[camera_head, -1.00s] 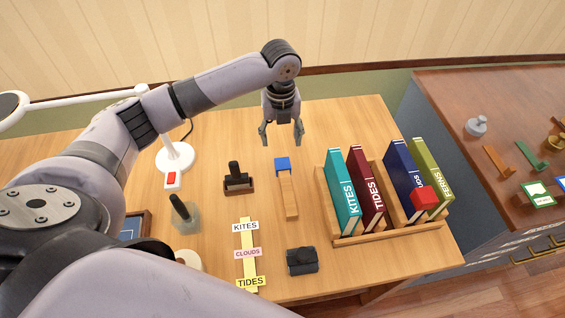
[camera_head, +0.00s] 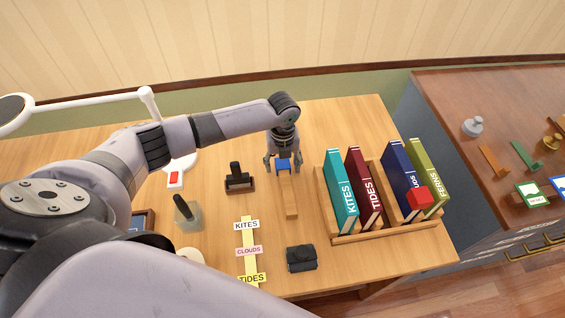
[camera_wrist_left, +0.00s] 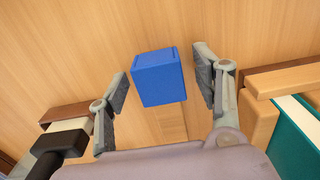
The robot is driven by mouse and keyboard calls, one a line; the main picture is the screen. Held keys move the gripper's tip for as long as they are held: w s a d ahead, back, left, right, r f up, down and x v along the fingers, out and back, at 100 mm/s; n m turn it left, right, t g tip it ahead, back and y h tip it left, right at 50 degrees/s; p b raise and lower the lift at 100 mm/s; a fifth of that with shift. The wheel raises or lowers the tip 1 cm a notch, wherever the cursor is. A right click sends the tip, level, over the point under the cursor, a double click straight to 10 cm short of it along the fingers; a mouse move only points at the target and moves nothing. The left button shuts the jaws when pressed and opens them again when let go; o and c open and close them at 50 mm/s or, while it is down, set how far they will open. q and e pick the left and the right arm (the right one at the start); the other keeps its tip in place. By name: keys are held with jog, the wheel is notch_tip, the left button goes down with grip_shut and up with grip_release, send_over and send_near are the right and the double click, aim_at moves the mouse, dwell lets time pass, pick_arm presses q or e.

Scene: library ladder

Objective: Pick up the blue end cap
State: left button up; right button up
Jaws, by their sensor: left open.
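The blue end cap (camera_head: 283,165) is a small blue block at the far end of a light wooden strip (camera_head: 289,195) on the table. My left gripper (camera_head: 284,167) is open and points down at the cap, with a finger to each side of it. In the left wrist view, the blue end cap (camera_wrist_left: 158,77) lies between the two open fingers (camera_wrist_left: 160,88), with a gap on both sides. The right gripper does not show in these frames.
A dark-handled stamp (camera_head: 238,178) stands to the left. Labels (camera_head: 248,251) and a black block (camera_head: 301,258) lie nearer. Bare table lies behind the cap.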

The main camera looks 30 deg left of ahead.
aim_at(283, 163)
pick_arm(q)
jog(key=shift+c, duration=0.4)
jog(key=c, duration=1)
jog(key=shift+o, duration=0.2)
jog(key=shift+r, duration=0.15)
notch_tip(283, 163, up, 20)
jog(key=b, duration=0.2)
